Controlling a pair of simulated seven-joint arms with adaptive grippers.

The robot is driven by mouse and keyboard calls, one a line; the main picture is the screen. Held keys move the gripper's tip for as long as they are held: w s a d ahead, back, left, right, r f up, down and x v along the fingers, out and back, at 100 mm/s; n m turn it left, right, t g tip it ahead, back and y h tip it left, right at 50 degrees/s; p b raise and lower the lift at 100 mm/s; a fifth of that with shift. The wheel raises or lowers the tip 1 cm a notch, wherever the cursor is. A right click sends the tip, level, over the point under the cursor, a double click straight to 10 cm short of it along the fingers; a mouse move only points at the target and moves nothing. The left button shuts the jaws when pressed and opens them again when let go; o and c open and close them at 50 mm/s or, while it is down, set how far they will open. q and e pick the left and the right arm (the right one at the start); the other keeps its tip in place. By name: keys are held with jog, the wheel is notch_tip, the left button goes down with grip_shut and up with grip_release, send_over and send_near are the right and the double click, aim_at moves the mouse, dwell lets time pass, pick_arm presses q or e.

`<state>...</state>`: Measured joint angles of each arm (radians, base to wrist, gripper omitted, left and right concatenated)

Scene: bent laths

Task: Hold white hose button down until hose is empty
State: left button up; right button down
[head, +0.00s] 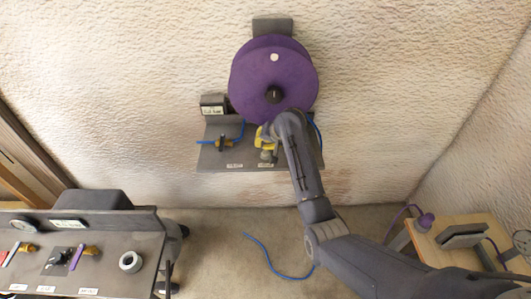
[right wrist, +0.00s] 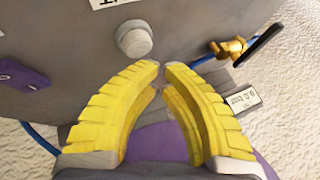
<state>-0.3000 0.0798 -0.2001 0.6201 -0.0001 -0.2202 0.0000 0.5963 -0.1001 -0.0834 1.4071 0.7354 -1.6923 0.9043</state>
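The round pale grey-white button (right wrist: 134,38) stands out from the grey panel in the right wrist view. In the head view it shows (head: 266,156) low on the wall panel (head: 215,157), just below my right gripper (head: 265,138). My right gripper's yellow fingers (right wrist: 161,67) have their tips almost together with nothing between them. The tips are close beside the button, with a visible gap in the picture; contact is not apparent. A blue hose (head: 278,268) lies curved on the floor, and I cannot tell whether it is empty. My left gripper is not in view.
A large purple reel (head: 248,84) is mounted above the panel. A brass valve with black handle (head: 223,142) sits left of the button. A grey console (head: 115,257) fills the lower left; a wooden table (head: 440,245) stands at right. Carpet between is mostly free.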

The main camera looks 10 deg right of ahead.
jog(key=shift+r, duration=2.5)
